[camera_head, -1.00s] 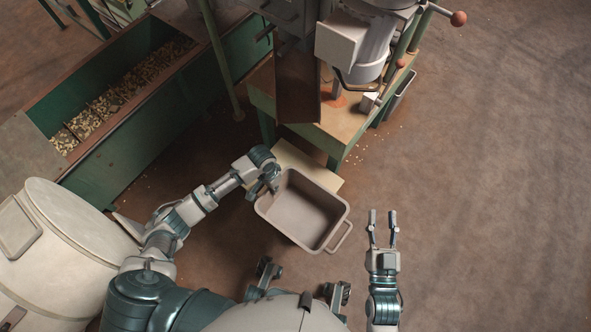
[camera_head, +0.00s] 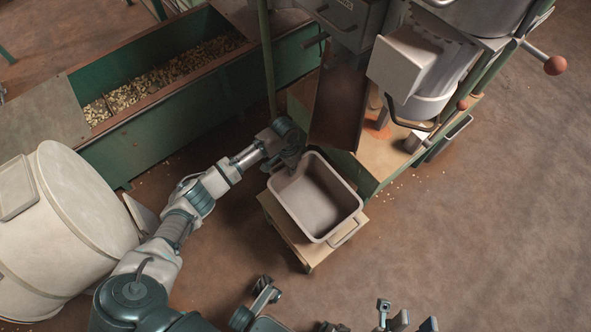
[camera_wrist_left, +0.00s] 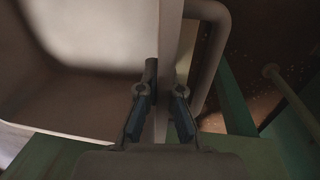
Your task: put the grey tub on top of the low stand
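The grey tub (camera_head: 316,203) is upright over the low wooden stand (camera_head: 291,238), whose top shows along the tub's left and front sides. I cannot tell whether its base rests on the stand or is slightly above it. The tub looks empty. My left gripper (camera_head: 292,160) is at its far-left rim. In the left wrist view, my left gripper's fingers (camera_wrist_left: 166,90) pinch the tub's wall (camera_wrist_left: 168,40) from both sides, beside the looped handle (camera_wrist_left: 212,50). My right gripper (camera_head: 407,316) is partly in view at the bottom edge, fingers apart and empty.
A green machine frame with a wooden top (camera_head: 380,150) and dark chute (camera_head: 338,105) stands just behind the tub. A green trough of nuts (camera_head: 165,75) is at the back left. A pale drum (camera_head: 70,220) stands left. The floor on the right is clear.

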